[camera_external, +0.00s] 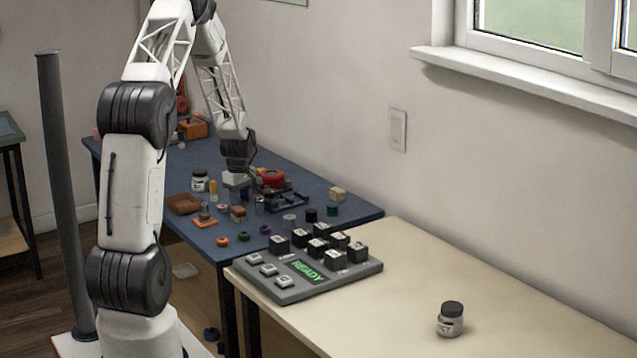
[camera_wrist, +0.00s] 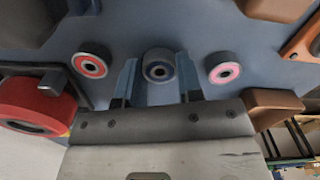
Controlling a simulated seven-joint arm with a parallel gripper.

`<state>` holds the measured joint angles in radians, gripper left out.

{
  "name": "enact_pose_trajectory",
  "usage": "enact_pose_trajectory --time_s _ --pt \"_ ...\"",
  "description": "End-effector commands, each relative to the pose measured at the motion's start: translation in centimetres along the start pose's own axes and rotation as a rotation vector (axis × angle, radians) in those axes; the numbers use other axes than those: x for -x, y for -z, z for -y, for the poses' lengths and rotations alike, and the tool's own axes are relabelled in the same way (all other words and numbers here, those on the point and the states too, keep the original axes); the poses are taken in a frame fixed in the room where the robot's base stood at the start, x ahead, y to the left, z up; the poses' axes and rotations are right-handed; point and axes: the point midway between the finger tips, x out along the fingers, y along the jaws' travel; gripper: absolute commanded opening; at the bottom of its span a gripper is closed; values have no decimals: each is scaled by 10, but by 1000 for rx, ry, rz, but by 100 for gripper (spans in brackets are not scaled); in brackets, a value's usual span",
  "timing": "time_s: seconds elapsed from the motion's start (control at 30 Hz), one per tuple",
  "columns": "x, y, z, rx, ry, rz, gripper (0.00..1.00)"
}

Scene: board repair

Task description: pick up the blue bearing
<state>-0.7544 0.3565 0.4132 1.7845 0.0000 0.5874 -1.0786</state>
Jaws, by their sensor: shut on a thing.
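The blue bearing (camera_wrist: 158,66), a dark ring with a blue-grey centre, sits between the two fingers of my gripper (camera_wrist: 157,72) in the wrist view. The fingers are shut on its sides. In the external view my gripper (camera_external: 237,182) is low over the blue table; the bearing cannot be made out there. Two similar dark rings lie on either side in the wrist view: one with a red centre (camera_wrist: 90,66) at left, one with a pink centre (camera_wrist: 223,70) at right. Whether the held bearing touches the table is unclear.
A large red round part (camera_wrist: 32,104) is close at left in the wrist view. Brown blocks (camera_wrist: 272,104) are near at right. The blue table (camera_external: 330,190) is crowded with small parts. A grey panel reading READY (camera_external: 312,275) and a lidded jar (camera_external: 450,320) stand on the beige table.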

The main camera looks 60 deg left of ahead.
Motion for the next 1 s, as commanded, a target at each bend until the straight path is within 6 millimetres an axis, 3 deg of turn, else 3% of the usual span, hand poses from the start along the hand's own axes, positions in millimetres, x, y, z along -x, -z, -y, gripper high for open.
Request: enact_pose_trajectory --time_s 0.37,1.0 --pt "35 0 0 0 -2 -1 10" --pt "43 -46 90 0 -1 0 10"
